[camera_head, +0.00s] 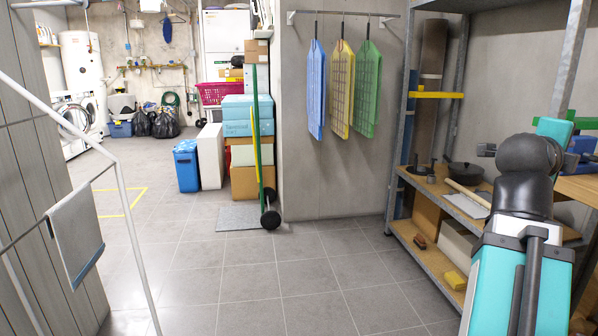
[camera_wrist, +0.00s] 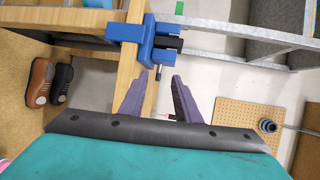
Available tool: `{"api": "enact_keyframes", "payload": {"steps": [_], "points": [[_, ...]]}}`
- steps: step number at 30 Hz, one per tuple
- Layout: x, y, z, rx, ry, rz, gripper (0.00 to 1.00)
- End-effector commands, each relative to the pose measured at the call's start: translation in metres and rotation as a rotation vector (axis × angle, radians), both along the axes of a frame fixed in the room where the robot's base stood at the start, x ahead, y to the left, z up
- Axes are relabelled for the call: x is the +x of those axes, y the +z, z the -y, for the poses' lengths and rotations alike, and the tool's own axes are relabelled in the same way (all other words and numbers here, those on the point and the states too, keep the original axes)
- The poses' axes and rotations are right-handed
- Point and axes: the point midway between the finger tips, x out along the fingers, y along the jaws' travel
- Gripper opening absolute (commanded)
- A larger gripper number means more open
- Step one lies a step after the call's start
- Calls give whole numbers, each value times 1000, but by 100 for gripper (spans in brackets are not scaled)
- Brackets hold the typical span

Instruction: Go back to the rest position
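In the wrist view my gripper (camera_wrist: 159,76) has its two dark purple fingers spread apart, with nothing held between them. A blue vise (camera_wrist: 146,38) on the edge of a wooden workbench (camera_wrist: 88,22) lies just beyond the fingertips. I cannot tell how far the fingers are from it. In the head view my teal and black arm rises at the lower right, close to the metal shelf. The fingers cannot be made out there. The blue vise also shows beside the arm in the head view (camera_head: 581,150).
A white rail with a grey towel (camera_head: 75,237) stands at left. A green-handled cart (camera_head: 269,213) stands by boxes. The tiled floor (camera_head: 250,285) between is clear.

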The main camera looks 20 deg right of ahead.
Motion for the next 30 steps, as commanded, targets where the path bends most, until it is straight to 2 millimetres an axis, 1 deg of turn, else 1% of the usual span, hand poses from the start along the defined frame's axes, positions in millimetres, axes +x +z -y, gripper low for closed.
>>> {"api": "enact_keyframes", "payload": {"steps": [1,5,9,15,23,30], "points": [[14,2,-1,15,19,-16,30],[47,-14,-5,53,57,-59,30],[78,-35,-10,92,95,-108,30],[118,-69,-22,147,149,-177,30],[164,-117,-45,221,217,-266,30],[197,-165,-74,291,280,-353,30]]}}
